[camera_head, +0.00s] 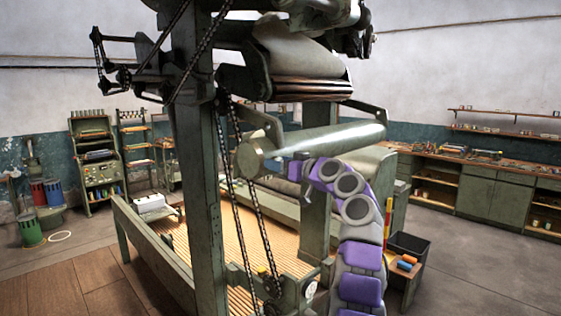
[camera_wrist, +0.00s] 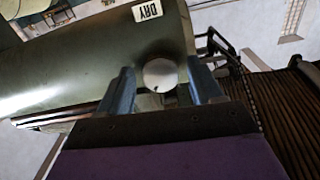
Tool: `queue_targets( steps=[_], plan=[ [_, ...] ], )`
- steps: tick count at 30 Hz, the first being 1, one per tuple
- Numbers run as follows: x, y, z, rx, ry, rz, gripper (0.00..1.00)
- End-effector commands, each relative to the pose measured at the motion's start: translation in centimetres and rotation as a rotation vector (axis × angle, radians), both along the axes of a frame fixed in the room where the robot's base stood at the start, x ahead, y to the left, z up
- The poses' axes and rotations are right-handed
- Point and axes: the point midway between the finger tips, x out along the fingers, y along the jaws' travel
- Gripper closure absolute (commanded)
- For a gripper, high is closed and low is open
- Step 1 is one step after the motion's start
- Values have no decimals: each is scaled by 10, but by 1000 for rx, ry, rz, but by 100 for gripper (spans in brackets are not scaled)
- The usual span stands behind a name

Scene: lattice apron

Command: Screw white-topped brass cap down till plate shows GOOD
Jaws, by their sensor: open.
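The white-topped cap (camera_wrist: 160,74) shows in the wrist view as a round pale knob with a small dark mark near its lower edge. It sits against a dark green rounded housing. Its brass side cannot be made out. The plate (camera_wrist: 147,11) on the housing reads DRY. My gripper (camera_wrist: 159,88) is open, one finger on each side of the cap; a gap shows on both sides, and I see no clear contact. In the head view my purple and grey arm reaches up to the machine below the large pale roller; the cap and plate cannot be made out there.
The large roller (camera_head: 320,145) lies just above my arm's end. A green machine post (camera_head: 197,170) and hanging chains (camera_head: 250,190) stand left of my arm. A dark bin (camera_head: 408,246) and small stand (camera_head: 404,270) are at right. Open floor (camera_head: 470,270) lies further right.

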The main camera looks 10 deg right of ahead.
Motion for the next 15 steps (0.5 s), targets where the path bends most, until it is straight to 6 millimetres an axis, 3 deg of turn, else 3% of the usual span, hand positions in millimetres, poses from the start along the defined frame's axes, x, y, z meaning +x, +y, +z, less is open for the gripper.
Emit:
queue_targets(
  steps=[8, 15],
  plan=[
    [1, 0, -1, 0, 0, -1, 35],
    [1, 1, 0, -1, 1, 0, 56]
  ],
)
